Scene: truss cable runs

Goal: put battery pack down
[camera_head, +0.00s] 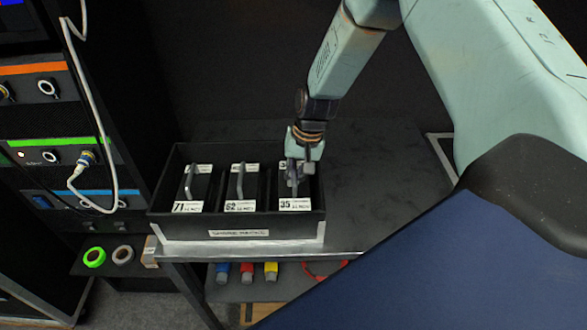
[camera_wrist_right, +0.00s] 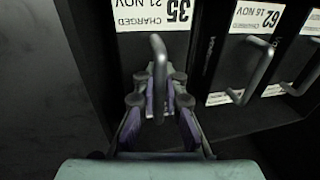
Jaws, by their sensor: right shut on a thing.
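The battery pack labelled 35 (camera_head: 295,205) sits in the right slot of a black tray (camera_head: 190,228) in the head view. My right gripper (camera_head: 297,170) is over this pack and shut on its grey handle. In the right wrist view, the gripper (camera_wrist_right: 158,105) has the handle (camera_wrist_right: 159,60) between its fingers, and the pack's label (camera_wrist_right: 150,15) reads 35, charged, 21 Nov. The pack's lower part is hidden inside the tray. My left gripper is not in view.
Packs labelled 71 (camera_head: 188,206) and 62 (camera_head: 240,205) stand in the other slots; pack 62 (camera_wrist_right: 250,18) is close beside the gripper in the wrist view. A white cable (camera_head: 98,95) hangs at left. The shelf right of the tray (camera_head: 375,190) is clear.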

